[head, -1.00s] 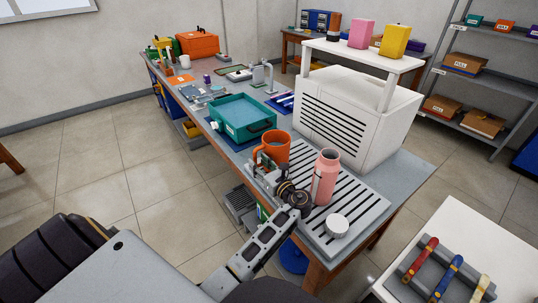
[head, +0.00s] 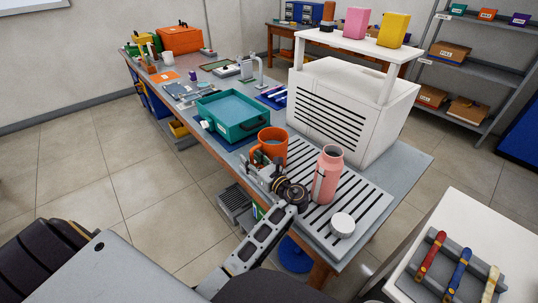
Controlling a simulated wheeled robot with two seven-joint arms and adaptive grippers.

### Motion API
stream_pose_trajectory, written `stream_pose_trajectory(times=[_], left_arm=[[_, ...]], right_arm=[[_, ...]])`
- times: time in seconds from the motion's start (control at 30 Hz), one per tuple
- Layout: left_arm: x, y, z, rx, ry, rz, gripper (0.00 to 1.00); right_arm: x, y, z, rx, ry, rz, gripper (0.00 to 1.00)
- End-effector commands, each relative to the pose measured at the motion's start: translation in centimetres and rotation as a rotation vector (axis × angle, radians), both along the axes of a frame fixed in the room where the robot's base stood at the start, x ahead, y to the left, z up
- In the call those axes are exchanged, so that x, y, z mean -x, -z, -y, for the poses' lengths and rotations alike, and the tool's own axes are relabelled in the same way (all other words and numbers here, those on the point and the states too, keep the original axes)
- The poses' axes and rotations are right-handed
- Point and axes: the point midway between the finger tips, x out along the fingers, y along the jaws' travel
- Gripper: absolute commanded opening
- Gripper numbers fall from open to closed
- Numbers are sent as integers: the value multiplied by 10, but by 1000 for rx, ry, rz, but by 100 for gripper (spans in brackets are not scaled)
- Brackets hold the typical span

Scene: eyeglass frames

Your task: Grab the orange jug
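The orange jug (head: 273,144) stands upright at the near-left edge of the workbench, beside the slotted grey plate. Its handle (head: 254,153) is on its left side. My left gripper (head: 259,168) is at the jug's near side, low and very close to it, and covers its lower part. Whether the fingers touch the jug, and how far apart they are, is too small to tell. My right gripper is out of the picture.
A pink bottle (head: 327,174) and a white round lid (head: 342,225) are on the slotted plate (head: 352,201), right of my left gripper. A teal tray (head: 203,112) lies behind the jug. A white vented box (head: 380,112) stands to the right.

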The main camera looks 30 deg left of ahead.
Motion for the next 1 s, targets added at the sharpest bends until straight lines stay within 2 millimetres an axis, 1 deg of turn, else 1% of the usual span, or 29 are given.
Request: stream_pose_trajectory(times=[0.27, 0.57, 0.93, 1.0], left_arm=[[0, 0, 0, 0, 0, 0, 39], [0, 0, 0, 0, 0, 0, 0], [0, 0, 0, -1, 0, -2, 0], [0, -2, 0, -2, 0, 4, 0]], right_arm=[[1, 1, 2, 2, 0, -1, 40], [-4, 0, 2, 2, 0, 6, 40], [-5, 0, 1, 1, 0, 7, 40], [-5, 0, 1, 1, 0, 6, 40]])
